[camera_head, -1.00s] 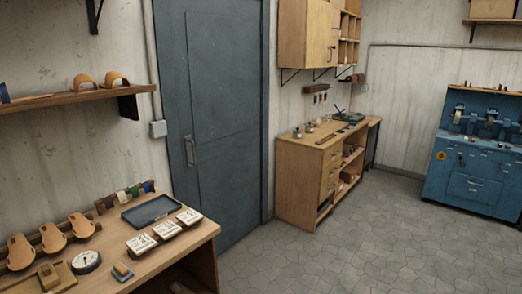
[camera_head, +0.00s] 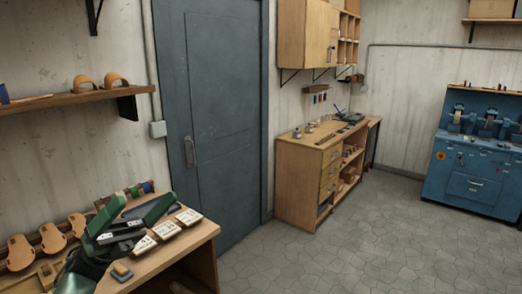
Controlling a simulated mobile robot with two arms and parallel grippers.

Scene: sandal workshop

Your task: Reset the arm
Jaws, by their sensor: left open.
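My left gripper (camera_head: 146,200) has green fingers and a dark body. It is over the near workbench (camera_head: 206,235) at the lower left. Its two fingers are spread apart and point up and away, with no object seen between them. Three white cards on small blocks (camera_head: 166,229) lie just right of the fingers. My right gripper does not show.
Tan sandal pieces (camera_head: 52,236) stand at the bench's left, and a small block (camera_head: 122,270) lies near its front edge. A wall shelf (camera_head: 70,103) is above. A grey door (camera_head: 222,110), a wooden cabinet (camera_head: 299,185) and a blue machine (camera_head: 474,187) stand beyond clear floor (camera_head: 350,245).

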